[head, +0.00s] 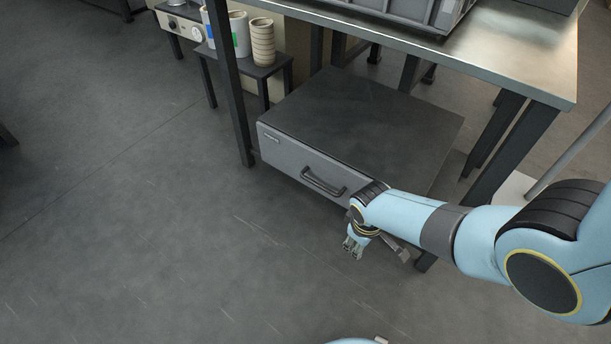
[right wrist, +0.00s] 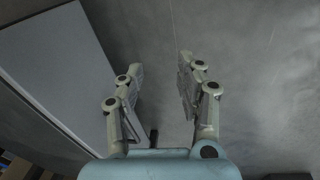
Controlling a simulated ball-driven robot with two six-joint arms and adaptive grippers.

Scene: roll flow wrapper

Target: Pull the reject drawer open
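The reject drawer is in a low grey unit under the steel table; its grey front (head: 290,157) faces the open floor, with a small label at its upper left. The front looks flush with the dark-topped unit, so the drawer appears shut. Its dark bar handle (head: 323,182) is in plain view. My right gripper (head: 379,252) is open and empty, in front of the unit's right end, to the right of and lower in the picture than the handle, apart from it. In the right wrist view its fingers (right wrist: 160,62) are spread over bare floor. My left gripper is not in view.
The steel table (head: 525,55) stands above the unit, with dark legs at its corners; one leg (head: 236,100) is left of the drawer front. A small stand (head: 262,68) holding cups is behind it. The floor (head: 180,240) before the drawer is clear.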

